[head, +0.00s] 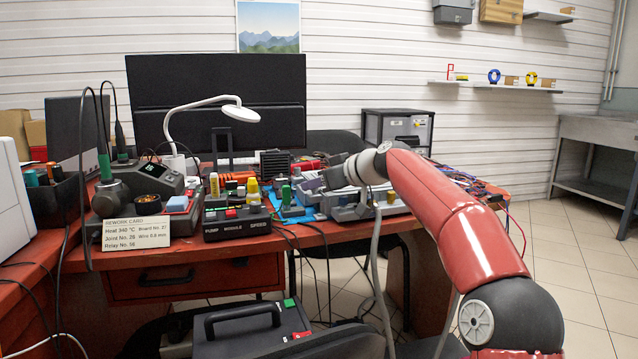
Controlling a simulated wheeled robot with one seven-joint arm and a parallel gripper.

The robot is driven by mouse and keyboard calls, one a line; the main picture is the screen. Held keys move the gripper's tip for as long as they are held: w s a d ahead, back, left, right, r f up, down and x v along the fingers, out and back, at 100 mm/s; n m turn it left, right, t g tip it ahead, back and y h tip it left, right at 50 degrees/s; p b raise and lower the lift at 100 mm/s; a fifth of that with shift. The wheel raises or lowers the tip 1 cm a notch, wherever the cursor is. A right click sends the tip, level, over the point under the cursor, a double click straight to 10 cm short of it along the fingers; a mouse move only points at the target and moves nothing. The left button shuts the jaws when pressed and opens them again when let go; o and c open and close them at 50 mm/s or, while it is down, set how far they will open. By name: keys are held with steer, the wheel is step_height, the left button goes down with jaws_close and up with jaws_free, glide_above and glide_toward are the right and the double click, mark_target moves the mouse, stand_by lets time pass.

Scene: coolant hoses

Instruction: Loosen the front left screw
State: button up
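My red arm reaches in from the lower right to the workbench. My gripper (334,176) is a small grey shape at the arm's end, over the cluttered middle right of the bench. Its fingertips blend into the grey parts around it, so I cannot tell whether it is open or shut or touching anything. A grey unit (374,210) sits on the bench just below it. No screw can be made out at this size, and the front left screw is not distinguishable. My arm hides part of the bench behind it.
A black control box (237,227) and a soldering station (142,181) stand left of my gripper. A white lamp (240,112) arches above. A large monitor (180,88) stands behind. A rework card (136,233) is at the front left. A black case (250,330) is below the bench edge.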

steer(key=b+v, duration=0.1)
steer(key=v, duration=0.6)
steer(key=shift+s+d+r, duration=0.15)
steer(key=shift+d+r, duration=0.05)
steer(key=shift+d, duration=0.1)
